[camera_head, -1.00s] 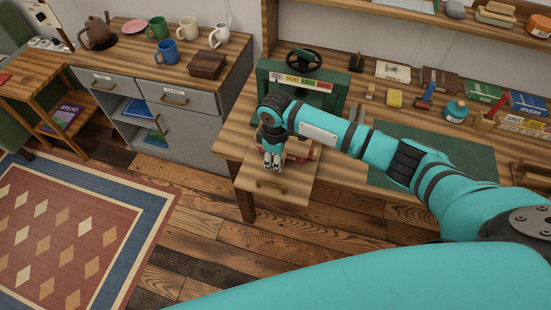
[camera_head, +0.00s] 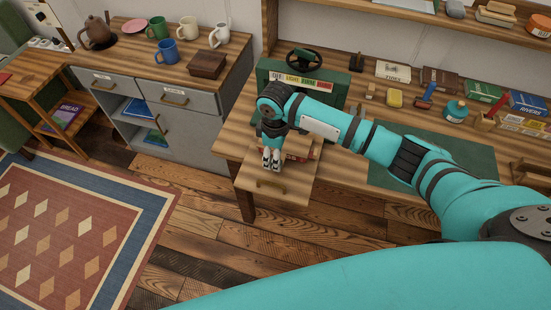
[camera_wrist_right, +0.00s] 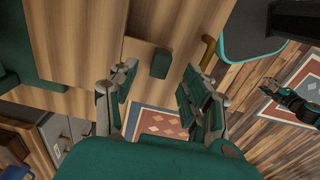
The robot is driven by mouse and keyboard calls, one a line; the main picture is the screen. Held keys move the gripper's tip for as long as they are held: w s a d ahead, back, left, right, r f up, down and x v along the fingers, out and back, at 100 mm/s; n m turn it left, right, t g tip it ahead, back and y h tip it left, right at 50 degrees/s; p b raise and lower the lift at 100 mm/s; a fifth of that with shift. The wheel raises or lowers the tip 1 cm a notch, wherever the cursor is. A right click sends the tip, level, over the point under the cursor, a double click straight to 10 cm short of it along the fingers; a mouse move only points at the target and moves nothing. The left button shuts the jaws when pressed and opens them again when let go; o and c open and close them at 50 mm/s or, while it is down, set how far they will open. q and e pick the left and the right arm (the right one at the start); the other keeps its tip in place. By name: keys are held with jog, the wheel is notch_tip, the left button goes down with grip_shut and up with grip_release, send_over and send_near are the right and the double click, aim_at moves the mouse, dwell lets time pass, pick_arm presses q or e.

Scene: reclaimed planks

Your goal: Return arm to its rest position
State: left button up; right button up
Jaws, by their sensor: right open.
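My right arm reaches in from the right in the head view. Its right gripper (camera_head: 271,160) points down over the pulled-out wooden desk drawer (camera_head: 272,194). In the right wrist view the two fingers of this gripper (camera_wrist_right: 155,95) are spread apart with nothing between them. A small dark green block (camera_wrist_right: 160,63) shows beyond the fingers against the wood. My left gripper is outside the head view; a dark gripper, apparently my left one (camera_wrist_right: 290,97), shows at the right of the wrist view, too small to tell its jaws.
A grey cabinet (camera_head: 190,135) with mugs on top stands at left. The floor by the rug (camera_head: 70,225) is clear.

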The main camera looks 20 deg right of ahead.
notch_tip(320, 180, up, 9)
jog(key=s+a+f+m+t+y, duration=0.1)
jog(key=s+a+f, duration=0.2)
jog(key=s, duration=0.2)
jog(key=s+a+f+m+y, duration=0.1)
jog(key=s+a+f+y, duration=0.1)
jog(key=s+a+f, duration=0.3)
jog(key=s+d+r+m+t+h, duration=0.1)
jog(key=s+d+m+t+h, duration=0.2)
jog(key=s+d+m, duration=0.75)
jog(key=s+d+f+n+g+b, duration=0.15)
jog(key=s+f, duration=0.25)
jog(key=f, duration=1.1)
jog(key=s+d+f+n+g, duration=0.1)
jog(key=s+d+f+n, duration=0.15)
jog(key=f, duration=1.15)
jog(key=s+d+f, duration=0.2)
jog(key=s+f, duration=1.3)
jog(key=s, duration=0.1)
jog(key=shift+s+f+b, duration=0.15)
jog(key=shift+b, duration=0.25)
jog(key=shift+g, duration=0.25)
